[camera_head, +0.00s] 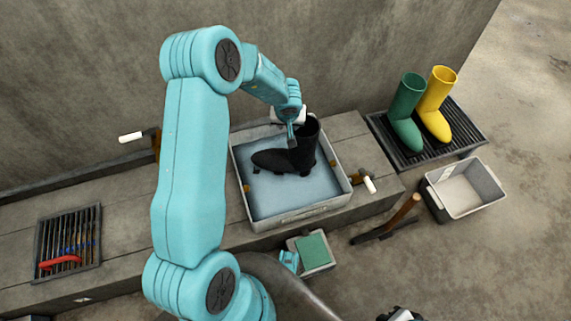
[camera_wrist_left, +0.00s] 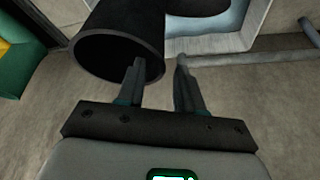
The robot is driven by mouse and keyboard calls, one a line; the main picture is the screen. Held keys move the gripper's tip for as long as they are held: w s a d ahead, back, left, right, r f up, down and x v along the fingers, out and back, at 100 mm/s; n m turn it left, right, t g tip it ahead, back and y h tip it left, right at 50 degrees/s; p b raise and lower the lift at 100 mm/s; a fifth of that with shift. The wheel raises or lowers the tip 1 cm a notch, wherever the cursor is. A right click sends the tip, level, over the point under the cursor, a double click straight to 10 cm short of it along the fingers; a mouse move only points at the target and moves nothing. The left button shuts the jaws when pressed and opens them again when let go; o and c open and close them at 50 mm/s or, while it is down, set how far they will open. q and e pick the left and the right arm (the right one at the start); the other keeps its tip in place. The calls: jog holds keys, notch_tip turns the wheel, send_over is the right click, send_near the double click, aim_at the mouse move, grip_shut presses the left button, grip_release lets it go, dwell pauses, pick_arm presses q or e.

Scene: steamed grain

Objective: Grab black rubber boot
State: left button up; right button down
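The black rubber boot (camera_head: 307,145) stands upright in a shallow grey tray (camera_head: 240,188) of bluish water, its toe pointing left. My left gripper (camera_head: 291,135) is at the upper part of the boot's shaft. In the left wrist view the left gripper's fingers (camera_wrist_left: 160,78) are apart. One finger overlaps the open mouth of the boot (camera_wrist_left: 113,62) and the other is outside its rim, with the rim's edge between them. I see no clear grip on the wall. Part of what looks like my right gripper (camera_head: 400,315) shows at the bottom edge; its fingers are unclear.
A green boot (camera_head: 405,115) and a yellow boot (camera_head: 436,105) stand on a dark grate (camera_head: 470,135) at the right. A grey bin (camera_head: 487,180) and a wooden-handled tool (camera_head: 400,213) are near it. A drain grate with a red item (camera_head: 60,262) lies left.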

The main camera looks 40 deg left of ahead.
pick_arm(q)
jog(key=b+x, duration=0.2)
jog(key=x, duration=0.2)
jog(key=shift+f+b, duration=0.3)
jog(key=shift+s, duration=0.1)
grip_shut()
dwell(1.0)
